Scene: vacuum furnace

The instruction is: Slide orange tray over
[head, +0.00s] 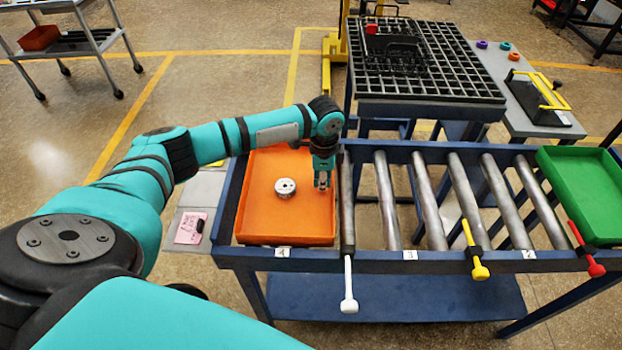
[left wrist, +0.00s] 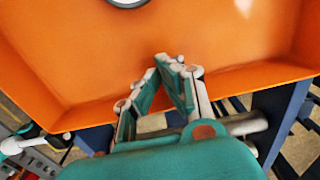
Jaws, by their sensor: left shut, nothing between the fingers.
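The orange tray (head: 262,218) sits at the left end of the blue roller table, above the label at its front edge. A round silver part (head: 285,188) lies in it; only its edge shows at the top of the left wrist view (left wrist: 127,2). My left gripper (head: 322,184) points down at the tray's right side, with its fingers shut and empty. In the left wrist view the closed fingertips (left wrist: 170,60) show against the tray (left wrist: 90,50), near its wall. I cannot tell whether they touch it. My right gripper is not in view.
Bare metal rollers (head: 428,205) run right of the tray to a green tray (head: 588,190). White (head: 348,303), yellow (head: 480,271) and red (head: 595,269) handles stick out at the front. A black grid table (head: 440,75) stands behind. A pink note (head: 190,228) is at left.

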